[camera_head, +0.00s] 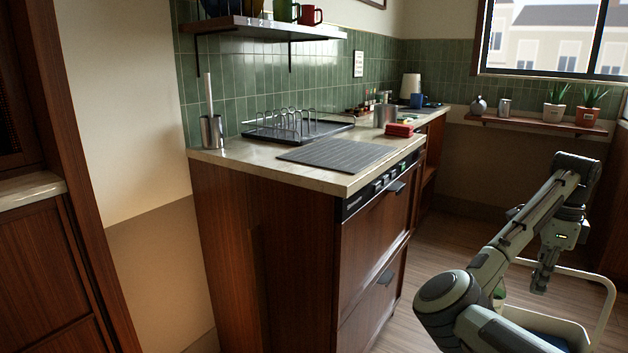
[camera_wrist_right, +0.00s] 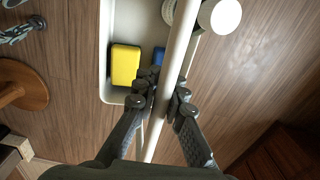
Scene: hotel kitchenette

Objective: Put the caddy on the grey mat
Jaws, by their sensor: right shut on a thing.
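The caddy (camera_head: 612,292) is a white tray with a tall bar handle, at the lower right of the head view, partly hidden by my right arm. In the right wrist view, the caddy (camera_wrist_right: 104,45) holds a yellow block (camera_wrist_right: 125,64), a blue item (camera_wrist_right: 158,56) and a pale round-topped item (camera_wrist_right: 220,16). My right gripper (camera_head: 540,284) is shut on its handle, which runs between the fingers (camera_wrist_right: 162,95). I cannot tell whether the tray touches the floor. The grey ribbed mat (camera_head: 338,153) lies bare on the counter. My left gripper is out of view.
The counter (camera_head: 225,157) carries a wire dish rack (camera_head: 300,128) behind the mat, a metal holder (camera_head: 212,132) at left, and a red item (camera_head: 399,130) and metal pot (camera_head: 385,115) at right. A plant shelf (camera_head: 540,122) hangs at the back. A round stool (camera_wrist_right: 22,88) stands beside the caddy.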

